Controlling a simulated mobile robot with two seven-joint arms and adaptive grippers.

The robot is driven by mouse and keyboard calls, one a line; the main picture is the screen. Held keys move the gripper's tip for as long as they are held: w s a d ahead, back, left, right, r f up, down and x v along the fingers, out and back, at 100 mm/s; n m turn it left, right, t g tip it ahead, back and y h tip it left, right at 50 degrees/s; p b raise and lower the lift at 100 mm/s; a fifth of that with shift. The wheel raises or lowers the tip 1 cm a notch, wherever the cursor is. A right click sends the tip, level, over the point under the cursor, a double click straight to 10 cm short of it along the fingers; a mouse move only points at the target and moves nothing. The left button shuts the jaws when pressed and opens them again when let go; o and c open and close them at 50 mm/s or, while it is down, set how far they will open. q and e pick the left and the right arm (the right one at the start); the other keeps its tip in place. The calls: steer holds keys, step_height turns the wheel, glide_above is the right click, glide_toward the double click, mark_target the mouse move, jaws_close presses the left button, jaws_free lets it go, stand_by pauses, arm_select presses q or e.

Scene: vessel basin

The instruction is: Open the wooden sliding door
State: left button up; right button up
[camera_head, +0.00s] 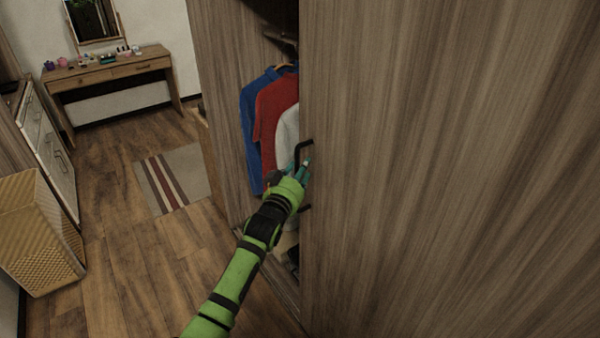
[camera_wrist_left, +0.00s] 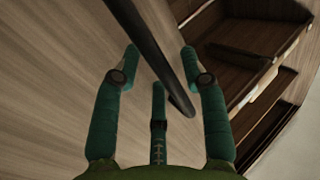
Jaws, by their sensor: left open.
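The wooden sliding door (camera_head: 440,170) fills the right half of the head view. Its left edge stands beside an open part of the wardrobe. A dark bar handle (camera_head: 304,145) is on the door near that edge. My left gripper (camera_head: 304,172) is at the handle and hides its middle. In the left wrist view the handle (camera_wrist_left: 150,50) runs between the spread green fingers of the left gripper (camera_wrist_left: 160,70), which is open. I cannot tell whether any finger touches the handle. My right gripper is not in view.
Blue, red and white clothes (camera_head: 272,115) hang inside the open wardrobe part. A woven basket (camera_head: 38,235) stands on the floor at the left. A desk (camera_head: 110,72) with a mirror is at the back. A striped rug (camera_head: 172,180) lies on otherwise clear floor.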

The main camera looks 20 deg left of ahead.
arm_select(q)
steer(key=shift+s+d, duration=0.15)
steer(key=s, duration=1.2)
steer(key=shift+a, duration=0.45)
